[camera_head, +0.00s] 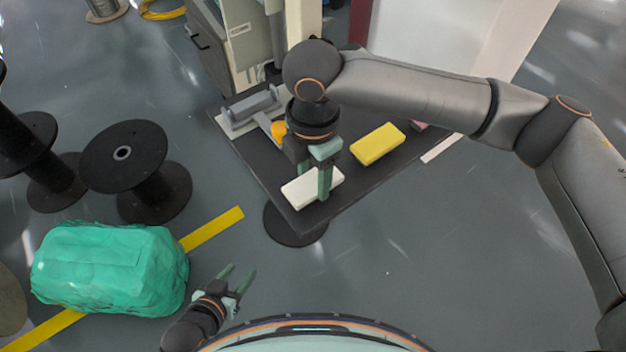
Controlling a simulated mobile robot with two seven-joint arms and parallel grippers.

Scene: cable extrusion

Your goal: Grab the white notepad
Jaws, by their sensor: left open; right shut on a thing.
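The white notepad (303,191) lies at the near corner of the dark table (340,205), partly hidden by my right gripper. My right gripper (325,190) reaches down over it from above, with its fingers at the notepad, and is shut on it. The notepad appears to be at the tabletop; I cannot tell whether it is lifted. My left gripper (240,279) is open and empty, low over the floor in front of the table.
A yellow block (377,144) lies right of the notepad on the table. A grey device (252,108) and an orange thing (279,129) are behind it. Black spools (124,154) and a green wrapped bundle (108,268) stand at left. The floor right of the table is clear.

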